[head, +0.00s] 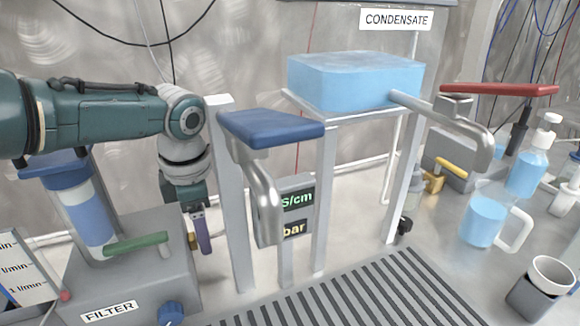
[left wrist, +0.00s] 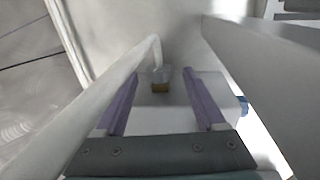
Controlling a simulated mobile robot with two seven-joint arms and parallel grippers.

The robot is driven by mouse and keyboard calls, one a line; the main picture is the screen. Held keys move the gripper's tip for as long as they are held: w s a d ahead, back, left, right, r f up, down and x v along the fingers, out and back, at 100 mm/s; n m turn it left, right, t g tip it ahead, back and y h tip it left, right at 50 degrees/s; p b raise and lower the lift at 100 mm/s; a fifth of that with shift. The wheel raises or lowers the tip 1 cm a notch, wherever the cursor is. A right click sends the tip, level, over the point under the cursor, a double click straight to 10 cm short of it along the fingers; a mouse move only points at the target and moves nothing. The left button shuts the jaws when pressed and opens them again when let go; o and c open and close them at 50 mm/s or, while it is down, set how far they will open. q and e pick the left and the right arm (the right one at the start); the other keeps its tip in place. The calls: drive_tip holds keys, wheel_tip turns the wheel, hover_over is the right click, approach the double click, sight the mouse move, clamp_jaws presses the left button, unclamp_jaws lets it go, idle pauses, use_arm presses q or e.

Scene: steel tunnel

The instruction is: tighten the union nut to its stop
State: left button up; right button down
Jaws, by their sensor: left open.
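My left gripper (head: 201,238) points down behind the filter housing, left of the steel stand. In the left wrist view its two purple fingers (left wrist: 161,105) are apart, with nothing held between them. I cannot tell how far the nut is turned. My right gripper is not in view.
A filter unit (head: 135,270) with a green lever stands front left. The steel stand (head: 330,200) holds a blue tank (head: 355,82); a blue-handled valve (head: 270,130) is in front. A pale pipe (left wrist: 110,95) runs close to the left finger. A grey block (left wrist: 180,115) lies below.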

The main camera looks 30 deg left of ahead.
use_arm(q)
drive_tip(key=shift+w+f+b, duration=0.1)
drive_tip(key=shift+f+b, duration=0.25)
drive_tip(key=shift+f, duration=0.55)
drive_tip(key=shift+a, duration=0.1)
clamp_jaws()
